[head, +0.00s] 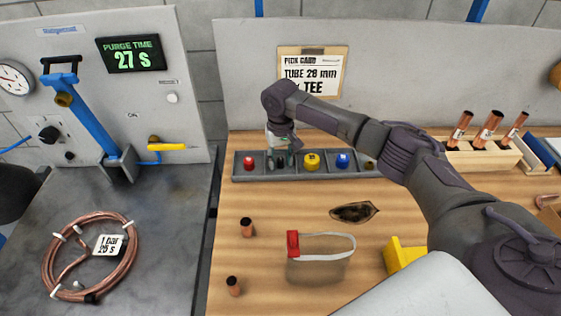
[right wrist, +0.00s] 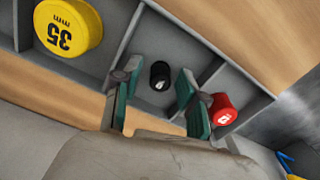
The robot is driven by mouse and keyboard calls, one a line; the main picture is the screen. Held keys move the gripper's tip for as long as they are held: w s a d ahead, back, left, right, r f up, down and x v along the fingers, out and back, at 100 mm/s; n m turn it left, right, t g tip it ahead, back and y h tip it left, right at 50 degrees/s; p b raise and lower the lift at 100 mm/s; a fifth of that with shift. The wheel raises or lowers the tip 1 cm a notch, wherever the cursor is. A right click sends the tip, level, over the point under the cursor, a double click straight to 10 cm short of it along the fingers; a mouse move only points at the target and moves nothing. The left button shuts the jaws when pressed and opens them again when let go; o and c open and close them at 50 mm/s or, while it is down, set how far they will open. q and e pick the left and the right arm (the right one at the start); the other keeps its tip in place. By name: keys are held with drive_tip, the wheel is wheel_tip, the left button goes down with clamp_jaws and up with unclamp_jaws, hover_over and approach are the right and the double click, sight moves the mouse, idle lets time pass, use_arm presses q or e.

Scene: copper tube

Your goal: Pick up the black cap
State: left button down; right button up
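The black cap (right wrist: 159,75) sits in its own compartment of the grey divided tray (head: 305,177), between the red cap (head: 249,163) and the yellow cap (head: 312,160). My right gripper (head: 281,159) reaches down over that compartment from above. In the right wrist view, its two green-padded fingers (right wrist: 155,90) are spread, one on each side of the black cap. Gaps show between the pads and the cap. My left gripper is not in view.
A blue cap (head: 343,160) sits further right in the tray. Tray dividers stand close to my fingers. On the wooden bench are short copper pieces (head: 247,228), a clear bag with a red clip (head: 319,262) and a yellow object (head: 402,258). A pick card (head: 312,72) hangs behind.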

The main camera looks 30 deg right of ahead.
drive_tip(key=c, duration=0.5)
drive_tip(key=shift+r, duration=0.15)
